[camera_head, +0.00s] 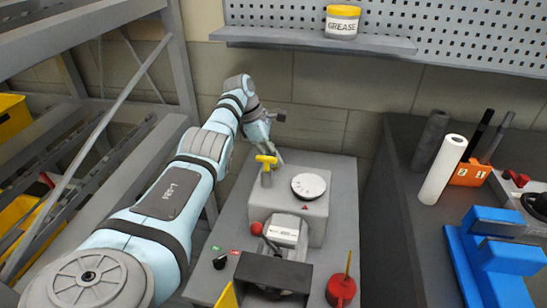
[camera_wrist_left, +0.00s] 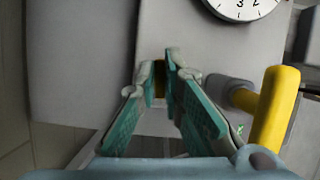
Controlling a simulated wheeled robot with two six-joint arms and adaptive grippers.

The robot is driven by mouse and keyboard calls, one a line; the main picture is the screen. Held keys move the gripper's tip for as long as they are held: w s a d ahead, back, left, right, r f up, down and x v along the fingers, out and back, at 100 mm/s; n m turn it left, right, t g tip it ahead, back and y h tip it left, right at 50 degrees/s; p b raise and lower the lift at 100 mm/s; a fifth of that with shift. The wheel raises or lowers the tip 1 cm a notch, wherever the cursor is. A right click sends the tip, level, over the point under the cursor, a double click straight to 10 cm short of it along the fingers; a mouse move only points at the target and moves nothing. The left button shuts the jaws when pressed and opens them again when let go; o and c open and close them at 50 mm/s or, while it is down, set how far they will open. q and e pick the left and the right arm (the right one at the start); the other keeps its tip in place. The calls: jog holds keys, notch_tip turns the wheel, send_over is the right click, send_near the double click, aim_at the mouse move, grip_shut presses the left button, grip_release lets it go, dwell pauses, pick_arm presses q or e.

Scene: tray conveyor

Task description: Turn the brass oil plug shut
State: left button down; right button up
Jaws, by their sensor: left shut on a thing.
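A small brass-coloured piece, which looks like the oil plug (camera_wrist_left: 159,88), shows between the fingertips of my left gripper (camera_wrist_left: 160,72) in the left wrist view. The fingers are shut on it, and they hide most of it. In the head view my left gripper (camera_head: 277,155) reaches down at the back left of the grey machine housing (camera_head: 314,222), behind a yellow T-handle (camera_head: 266,161). I cannot make out the plug there. The yellow handle (camera_wrist_left: 275,110) stands close to the right of the fingers in the left wrist view. My right gripper is not in view.
A round white dial (camera_head: 308,186) sits on the housing. A red-knobbed lever (camera_head: 257,229), a black box (camera_head: 272,272) and a red oil can (camera_head: 341,290) stand in front. A bench with a blue vise (camera_head: 492,258) is at right. A grease jar (camera_head: 342,22) sits on the shelf.

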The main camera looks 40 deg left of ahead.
pick_arm(q)
jog(key=c, duration=1.7)
grip_release()
jog(key=shift+r, duration=0.1)
jog(key=v, duration=0.7)
jog(key=shift+s+r, duration=0.15)
jog(key=shift+r, duration=0.05)
